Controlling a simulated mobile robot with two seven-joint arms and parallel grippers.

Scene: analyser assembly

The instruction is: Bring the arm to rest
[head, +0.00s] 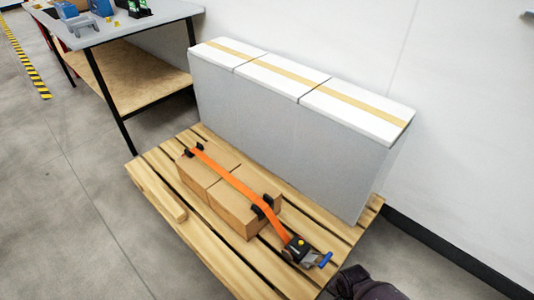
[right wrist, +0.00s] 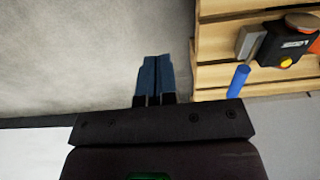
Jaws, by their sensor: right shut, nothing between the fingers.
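My right gripper (right wrist: 153,80) shows in the right wrist view with its two dark fingers together and nothing between them. It is over the grey floor beside the wooden pallet (right wrist: 220,76). In the head view a dark part of my right arm (head: 366,286) shows at the bottom edge, by the pallet's near right corner. My left gripper is in neither view.
The pallet (head: 245,275) carries cardboard boxes (head: 237,212) under an orange strap (head: 225,176) with a ratchet (head: 299,250) and blue handle (head: 325,260). Tall white-topped boxes (head: 280,130) stand behind. A workbench (head: 130,22) is at upper left. Floor at left is clear.

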